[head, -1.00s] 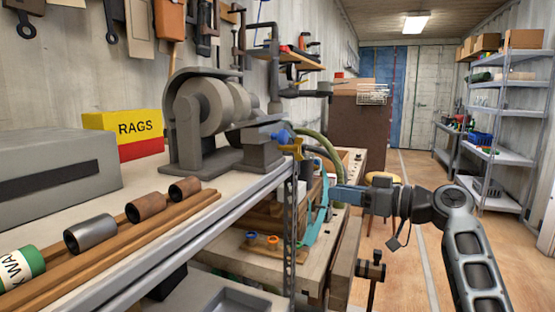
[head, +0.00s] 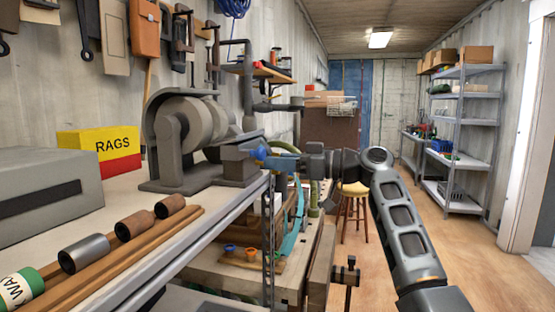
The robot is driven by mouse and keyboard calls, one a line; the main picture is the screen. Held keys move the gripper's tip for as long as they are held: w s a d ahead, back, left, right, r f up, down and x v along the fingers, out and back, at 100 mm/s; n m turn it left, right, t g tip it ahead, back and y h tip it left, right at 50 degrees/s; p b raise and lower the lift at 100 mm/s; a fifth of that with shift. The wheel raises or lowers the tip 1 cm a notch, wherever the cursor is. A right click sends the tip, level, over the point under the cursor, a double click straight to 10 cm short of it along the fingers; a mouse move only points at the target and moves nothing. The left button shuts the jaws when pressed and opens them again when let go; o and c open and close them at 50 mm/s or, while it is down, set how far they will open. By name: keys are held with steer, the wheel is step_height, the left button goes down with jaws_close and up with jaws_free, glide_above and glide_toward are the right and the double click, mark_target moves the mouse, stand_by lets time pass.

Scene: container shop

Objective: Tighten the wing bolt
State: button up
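The grey bench machine (head: 190,135) with round wheels stands on the metal shelf bench. A grey block-shaped rest (head: 238,160) sticks out from its right end. A small blue part (head: 262,153), which looks like the wing bolt, shows at that block's right end. My gripper (head: 279,162) is right at this blue part, reaching in from the right. The fingers are small and overlap the block's end, so I cannot tell whether they are around the bolt or only beside it. The yellow part near the bolt is now hidden by my gripper.
A yellow and red rags box (head: 100,148) and a grey case (head: 45,182) stand on the bench at left. Several pipe pieces (head: 85,253) lie on wooden strips in front. A lower workbench (head: 225,268) is below my gripper. The floor at right is clear.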

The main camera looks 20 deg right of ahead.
steer(key=shift+w+a, duration=0.15)
steer(key=shift+a, duration=0.05)
jaws_close()
